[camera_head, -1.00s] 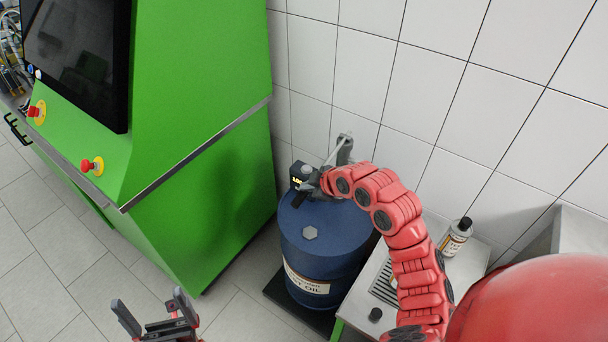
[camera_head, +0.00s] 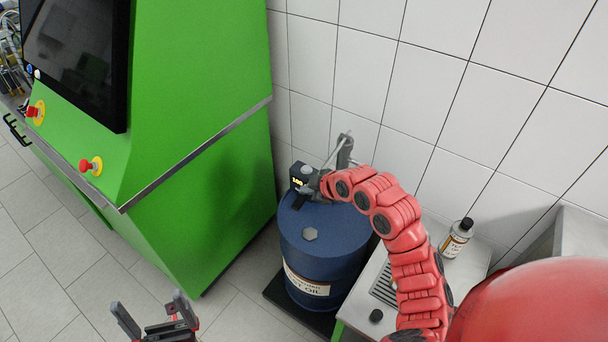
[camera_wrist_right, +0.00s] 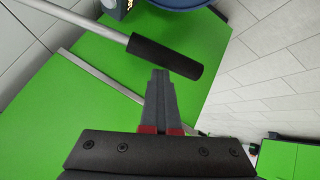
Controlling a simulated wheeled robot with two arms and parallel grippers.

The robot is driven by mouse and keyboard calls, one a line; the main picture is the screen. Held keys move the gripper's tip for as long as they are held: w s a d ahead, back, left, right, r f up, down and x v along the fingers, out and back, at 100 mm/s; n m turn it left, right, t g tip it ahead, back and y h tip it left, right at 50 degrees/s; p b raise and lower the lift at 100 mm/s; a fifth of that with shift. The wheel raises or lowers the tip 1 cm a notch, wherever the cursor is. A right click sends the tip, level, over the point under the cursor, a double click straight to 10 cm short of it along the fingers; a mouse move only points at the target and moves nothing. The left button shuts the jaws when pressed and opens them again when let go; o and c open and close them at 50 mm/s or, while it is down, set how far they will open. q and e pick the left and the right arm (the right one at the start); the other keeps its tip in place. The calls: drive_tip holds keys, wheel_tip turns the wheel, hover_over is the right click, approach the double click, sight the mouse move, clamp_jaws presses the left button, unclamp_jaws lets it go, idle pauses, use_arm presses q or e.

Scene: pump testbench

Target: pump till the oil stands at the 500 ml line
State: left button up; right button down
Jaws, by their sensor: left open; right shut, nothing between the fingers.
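A blue oil drum (camera_head: 318,246) stands beside the green bench, with a hand pump (camera_head: 343,152) on its top. The pump's lever carries a black grip (camera_wrist_right: 166,57), seen close up in the right wrist view. My right gripper (camera_wrist_right: 160,72) is shut and empty, its fingertips right by this grip; I cannot tell whether they touch. In the head view, my right gripper (camera_head: 317,184) is at the pump, partly hidden by its own arm. A black meter (camera_head: 299,177) there has lit yellow digits, too small to read surely. My left gripper (camera_head: 155,311) is open and empty at the bottom. I see no 500 ml line.
The green bench (camera_head: 200,150) with a dark screen (camera_head: 75,55) and red buttons fills the left. A bottle (camera_head: 457,238) with a black cap stands on a grey-topped table (camera_head: 362,300), partly behind my right arm. A tiled wall is behind.

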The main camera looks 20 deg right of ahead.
drive_tip(key=shift+f+b, duration=0.4)
drive_tip(key=shift+f, duration=0.25)
idle(0.3)
drive_tip(key=shift+r, duration=0.1)
idle(0.3)
wheel_tip(320, 180, up, 10)
drive_tip(key=p, duration=0.3)
drive_tip(key=shift+w+d, duration=0.3)
drive_tip(key=shift+d, duration=0.1)
idle(0.7)
drive_tip(key=shift+r, duration=0.1)
drive_tip(key=r, duration=0.2)
drive_tip(key=r+p, duration=0.1)
drive_tip(key=r, duration=0.1)
drive_tip(key=shift+w+d+r, duration=0.2)
drive_tip(key=shift+r, duration=0.2)
idle(0.8)
